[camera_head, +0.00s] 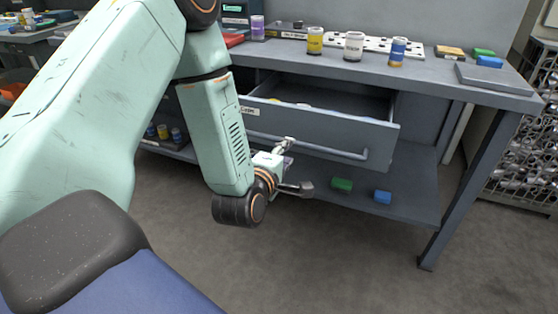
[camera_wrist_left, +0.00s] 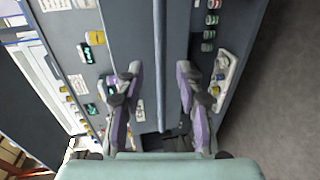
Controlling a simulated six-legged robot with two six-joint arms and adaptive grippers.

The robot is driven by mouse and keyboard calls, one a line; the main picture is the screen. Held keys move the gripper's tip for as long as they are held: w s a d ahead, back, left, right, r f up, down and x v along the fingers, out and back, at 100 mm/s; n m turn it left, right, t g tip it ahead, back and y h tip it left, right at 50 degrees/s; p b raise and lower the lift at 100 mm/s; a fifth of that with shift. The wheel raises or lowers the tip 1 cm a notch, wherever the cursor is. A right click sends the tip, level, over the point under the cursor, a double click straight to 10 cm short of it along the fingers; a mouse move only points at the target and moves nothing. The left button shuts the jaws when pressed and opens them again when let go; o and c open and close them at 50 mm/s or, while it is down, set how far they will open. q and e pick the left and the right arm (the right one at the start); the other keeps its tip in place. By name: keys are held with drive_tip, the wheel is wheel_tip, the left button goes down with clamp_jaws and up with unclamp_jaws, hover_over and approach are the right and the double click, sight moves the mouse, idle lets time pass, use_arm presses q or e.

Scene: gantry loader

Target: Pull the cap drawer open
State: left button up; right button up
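The cap drawer (camera_head: 330,127), a grey drawer with a small white label (camera_head: 249,111) at its left, stands partly out of the workbench, and its inside shows from above. Its long bar handle (camera_head: 340,152) runs across the front. My left gripper (camera_head: 292,166) is in front of the drawer, near the left part of the handle. In the left wrist view the fingers of my left gripper (camera_wrist_left: 158,92) are spread wide, with the handle (camera_wrist_left: 160,60) running between them and a gap on each side. Nothing is held. My right gripper is not in view.
On the bench top (camera_head: 430,75) stand a yellow jar (camera_head: 315,41), a white jar (camera_head: 353,46) and a blue-labelled jar (camera_head: 397,52). The lower shelf (camera_head: 410,195) holds a green block (camera_head: 342,185) and a blue block (camera_head: 383,197). The floor in front is clear.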

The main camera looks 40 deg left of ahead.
use_arm(q)
drive_tip(key=v, duration=0.4)
drive_tip(key=shift+s+d, duration=0.1)
drive_tip(key=shift+s, duration=0.15)
idle(0.3)
drive_tip(key=s+d+f+m+g+h+p, duration=0.1)
drive_tip(key=s+d+f+m+g+h, duration=0.15)
drive_tip(key=s+f+m+g, duration=0.35)
drive_tip(key=s+d+f+m+g+h+p, duration=0.1)
drive_tip(key=s+d+f+m+g, duration=0.2)
drive_tip(key=f+m, duration=0.4)
drive_tip(key=s+d+f+m+g+p, duration=0.1)
drive_tip(key=s+d+f+m+g, duration=0.1)
drive_tip(key=s, duration=0.8)
drive_tip(key=s+d+f+m+g+p, duration=0.2)
drive_tip(key=s+f+m+g, duration=0.2)
drive_tip(key=s, duration=0.6)
drive_tip(key=shift+s+m, duration=0.2)
drive_tip(key=shift+m, duration=0.4)
